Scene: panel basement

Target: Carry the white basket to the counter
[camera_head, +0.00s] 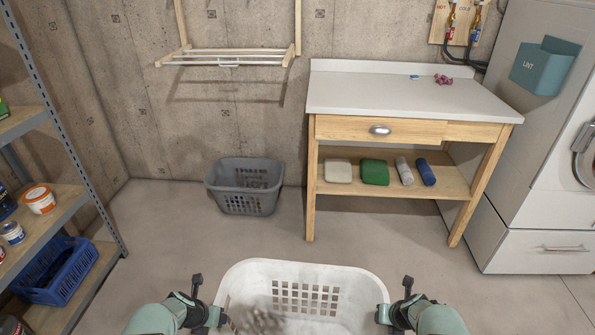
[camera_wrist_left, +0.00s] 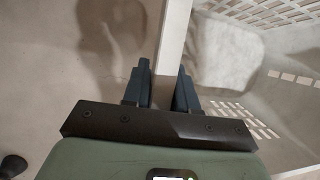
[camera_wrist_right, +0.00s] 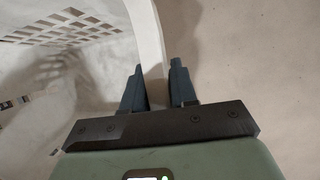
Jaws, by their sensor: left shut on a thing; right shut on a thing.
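The white basket (camera_head: 352,282) is at the bottom middle of the head view, held between my two grippers, with a greyish, blurred thing inside at its left. My left gripper (camera_head: 216,316) is shut on the basket's left rim; the left wrist view shows the rim (camera_wrist_left: 176,40) between its fingers (camera_wrist_left: 163,88). My right gripper (camera_head: 387,314) is shut on the right rim, which also shows in the right wrist view (camera_wrist_right: 148,40) between the fingers (camera_wrist_right: 158,88). The counter (camera_head: 390,98) has a white top and stands ahead, slightly right, beyond the basket.
Small pink (camera_head: 443,79) and blue (camera_head: 414,77) items lie on the counter; most of its top is bare. A grey basket (camera_head: 245,190) stands on the floor by the wall. Shelves (camera_head: 75,195) are at left, a white machine (camera_head: 530,200) at right. The floor ahead is clear.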

